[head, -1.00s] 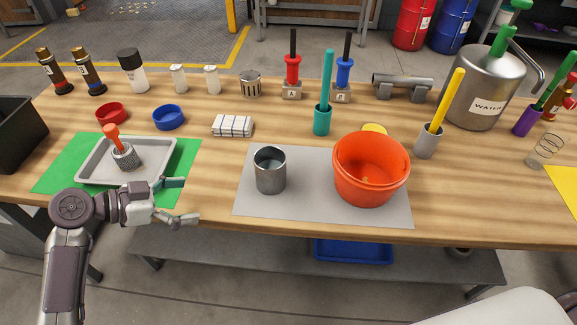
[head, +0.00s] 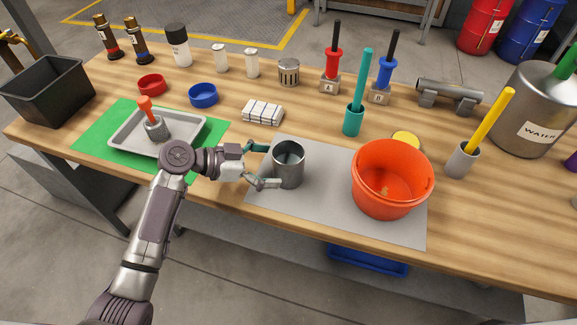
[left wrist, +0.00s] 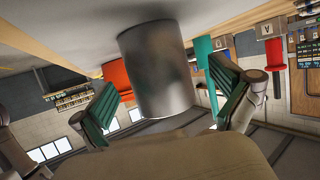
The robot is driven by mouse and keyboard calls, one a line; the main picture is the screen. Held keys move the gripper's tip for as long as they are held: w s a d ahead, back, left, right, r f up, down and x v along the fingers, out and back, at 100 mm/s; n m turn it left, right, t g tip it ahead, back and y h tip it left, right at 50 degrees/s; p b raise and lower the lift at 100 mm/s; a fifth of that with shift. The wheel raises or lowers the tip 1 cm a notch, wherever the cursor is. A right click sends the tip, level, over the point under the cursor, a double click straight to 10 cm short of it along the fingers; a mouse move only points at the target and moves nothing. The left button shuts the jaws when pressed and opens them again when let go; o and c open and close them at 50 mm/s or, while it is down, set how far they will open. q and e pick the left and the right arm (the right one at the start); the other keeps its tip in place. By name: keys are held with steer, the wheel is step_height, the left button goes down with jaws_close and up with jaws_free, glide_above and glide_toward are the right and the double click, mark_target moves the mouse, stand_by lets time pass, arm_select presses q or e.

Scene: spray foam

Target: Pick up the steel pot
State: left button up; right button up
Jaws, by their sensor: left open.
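The steel pot (head: 289,168) is a grey metal cylinder standing upright on the grey mat (head: 330,208). My left gripper (head: 263,165) is open, with its fingers at the pot's left side, one toward the back and one toward the front. In the left wrist view the steel pot (left wrist: 160,75) stands between and beyond the two green-padded fingers (left wrist: 168,112). A gap shows between the pot and each finger there. Whether a finger touches the pot is hard to tell. My right gripper does not show.
An orange bucket (head: 391,180) stands right of the pot on the mat. A folded striped cloth (head: 262,112) and a teal holder (head: 353,119) lie behind. A metal tray (head: 118,142) with an orange-handled tool is on the green mat, left.

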mark_target(289, 167)
arm_select(q)
steer(key=p+x, duration=0.1)
steer(key=x, duration=0.4)
steer(key=shift+s+f, duration=0.1)
steer(key=shift+s, duration=0.1)
steer(key=shift+a, duration=0.1)
steer(key=c, duration=1.6)
